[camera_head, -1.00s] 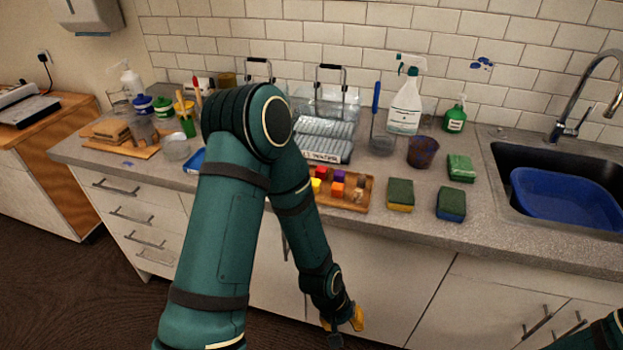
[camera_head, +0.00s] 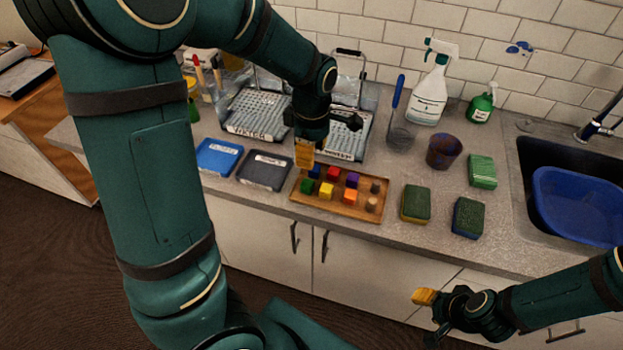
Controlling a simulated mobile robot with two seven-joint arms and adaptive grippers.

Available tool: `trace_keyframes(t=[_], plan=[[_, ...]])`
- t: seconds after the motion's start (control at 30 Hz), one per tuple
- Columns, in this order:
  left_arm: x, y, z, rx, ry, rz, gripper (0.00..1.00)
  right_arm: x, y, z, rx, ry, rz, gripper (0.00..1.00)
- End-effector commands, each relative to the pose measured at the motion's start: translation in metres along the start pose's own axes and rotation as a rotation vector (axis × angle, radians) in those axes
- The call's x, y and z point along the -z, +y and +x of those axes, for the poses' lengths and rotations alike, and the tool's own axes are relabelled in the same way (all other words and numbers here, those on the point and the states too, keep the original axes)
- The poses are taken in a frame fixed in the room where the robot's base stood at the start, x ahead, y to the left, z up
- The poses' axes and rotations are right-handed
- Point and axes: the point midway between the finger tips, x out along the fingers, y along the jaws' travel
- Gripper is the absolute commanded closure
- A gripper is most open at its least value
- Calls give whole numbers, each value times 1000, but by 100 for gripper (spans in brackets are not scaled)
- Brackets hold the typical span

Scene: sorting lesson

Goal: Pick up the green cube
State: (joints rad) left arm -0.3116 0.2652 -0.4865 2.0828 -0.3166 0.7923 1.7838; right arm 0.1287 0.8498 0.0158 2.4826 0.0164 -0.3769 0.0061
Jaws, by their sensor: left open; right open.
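The green cube (camera_head: 307,186) sits at the left end of a wooden tray (camera_head: 352,210) on the counter. Around it on the tray are a blue cube (camera_head: 314,172), a yellow cube (camera_head: 326,190), a red cube (camera_head: 334,174) and several others. My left gripper (camera_head: 305,156) hangs above the tray's left end, fingers pointing down, just above the blue and green cubes. It is open and holds nothing that I can see. My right gripper (camera_head: 424,297) is open and empty, low in front of the cabinet doors.
A blue tray (camera_head: 219,157) and a dark tray (camera_head: 264,171) lie left of the wooden tray. Wire racks (camera_head: 258,113) stand behind. Sponges (camera_head: 415,204), a cup (camera_head: 444,151) and the sink with a blue basin (camera_head: 575,205) are to the right.

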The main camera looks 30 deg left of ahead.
Motion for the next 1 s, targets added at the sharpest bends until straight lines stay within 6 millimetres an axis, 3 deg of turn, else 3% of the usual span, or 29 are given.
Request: trace_keyframes(t=[0.1, 0.3, 0.57, 0.83, 1.0], plan=[[0, -1, 28, 6, 2, 0, 59, -2, 2, 7, 0, -3, -1, 53], [0, -1, 59, 3, 0, 2, 59, -5, 4, 12, 1, -10, -4, 53], [1, -1, 76, 3, 0, 2, 59, -6, 5, 15, 1, -13, -5, 53], [5, -2, 113, 3, 0, 3, 59, -10, 8, 22, 2, -20, -7, 53], [4, -2, 120, 2, -1, 2, 59, -11, 8, 22, 2, -22, -8, 53]])
